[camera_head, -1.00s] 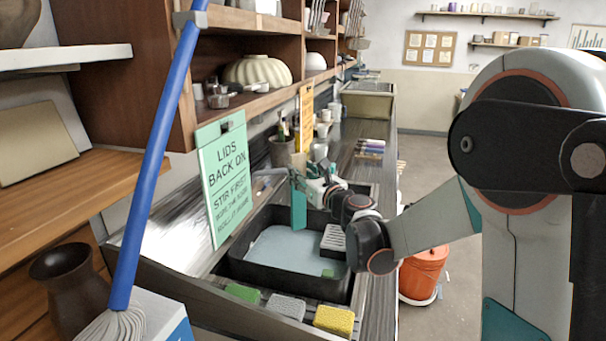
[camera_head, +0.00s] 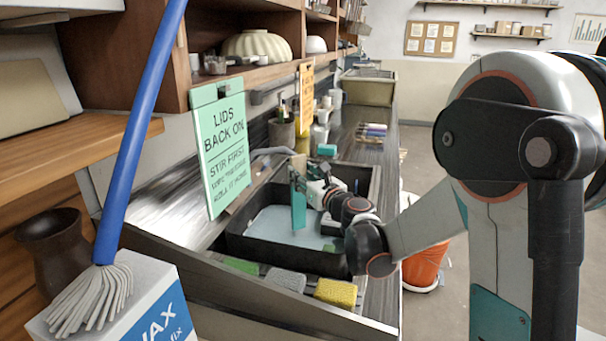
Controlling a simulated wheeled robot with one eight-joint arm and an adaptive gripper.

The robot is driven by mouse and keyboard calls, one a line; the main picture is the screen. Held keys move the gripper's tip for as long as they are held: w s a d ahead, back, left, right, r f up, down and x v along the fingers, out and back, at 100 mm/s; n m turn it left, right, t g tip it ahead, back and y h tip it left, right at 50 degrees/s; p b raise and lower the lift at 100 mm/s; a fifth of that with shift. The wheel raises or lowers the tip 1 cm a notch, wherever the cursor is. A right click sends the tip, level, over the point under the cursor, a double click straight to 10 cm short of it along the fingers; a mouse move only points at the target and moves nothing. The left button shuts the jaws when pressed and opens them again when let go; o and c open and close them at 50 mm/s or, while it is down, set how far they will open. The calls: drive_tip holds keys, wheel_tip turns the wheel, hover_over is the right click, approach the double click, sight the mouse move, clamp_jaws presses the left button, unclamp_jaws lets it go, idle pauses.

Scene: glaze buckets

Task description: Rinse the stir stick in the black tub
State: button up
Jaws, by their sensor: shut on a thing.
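The black tub (camera_head: 262,252) sits in the counter sink and holds pale grey-blue water (camera_head: 268,222). My gripper (camera_head: 303,186) is over the tub, seen from behind and small. It is shut on a flat teal piece, which I take for the stir stick (camera_head: 298,210). The stick hangs upright, its lower end at the water. I cannot tell how far it dips in. My wrist and forearm cross the tub's right rim and hide part of it.
A green sponge (camera_head: 241,265), a grey sponge (camera_head: 286,280) and a yellow sponge (camera_head: 336,292) line the front ledge. A green sign (camera_head: 222,145) stands at left. An orange bucket (camera_head: 424,268) stands on the floor.

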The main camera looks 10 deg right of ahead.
sight(300, 198)
drive_tip(key=shift+f+b, duration=0.85)
drive_tip(key=shift+f, duration=3.5)
